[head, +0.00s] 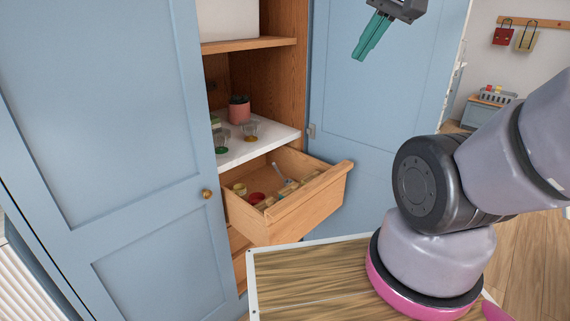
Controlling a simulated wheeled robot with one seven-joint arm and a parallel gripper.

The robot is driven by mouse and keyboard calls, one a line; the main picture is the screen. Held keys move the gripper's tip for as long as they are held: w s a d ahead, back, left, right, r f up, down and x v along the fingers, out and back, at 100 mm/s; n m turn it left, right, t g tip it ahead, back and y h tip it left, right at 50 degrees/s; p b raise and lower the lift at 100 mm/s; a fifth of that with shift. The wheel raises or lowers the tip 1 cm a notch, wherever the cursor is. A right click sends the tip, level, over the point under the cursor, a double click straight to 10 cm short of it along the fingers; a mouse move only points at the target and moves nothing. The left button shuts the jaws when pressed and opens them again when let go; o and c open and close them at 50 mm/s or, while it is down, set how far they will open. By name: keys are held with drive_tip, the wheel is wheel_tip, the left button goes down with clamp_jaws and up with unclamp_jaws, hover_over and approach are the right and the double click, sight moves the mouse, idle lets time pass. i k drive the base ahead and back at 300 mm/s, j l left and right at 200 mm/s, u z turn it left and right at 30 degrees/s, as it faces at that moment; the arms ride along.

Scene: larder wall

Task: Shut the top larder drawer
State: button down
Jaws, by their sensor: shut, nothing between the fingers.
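The top larder drawer (300,212) is wooden and pulled out from the larder, below the white shelf. Small jars and utensils lie inside it. My gripper (366,50) has teal fingers and is at the top of the head view. It is shut and empty, in front of the open right door, above and to the right of the drawer, apart from it. The drawer's front panel faces the lower right, and its top edge is in clear view.
The blue left door (110,130) and blue right door (385,110) stand on either side of the drawer. More drawer fronts show below.

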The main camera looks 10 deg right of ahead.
sight(290, 218)
drive_tip(key=k+j+z, duration=0.2)
drive_tip(key=j, duration=0.2)
drive_tip(key=j+z, duration=0.2)
drive_tip(key=j, duration=0.2)
drive_tip(key=k+j+z, duration=0.2)
drive_tip(key=j, duration=0.15)
drive_tip(key=i+j, duration=0.05)
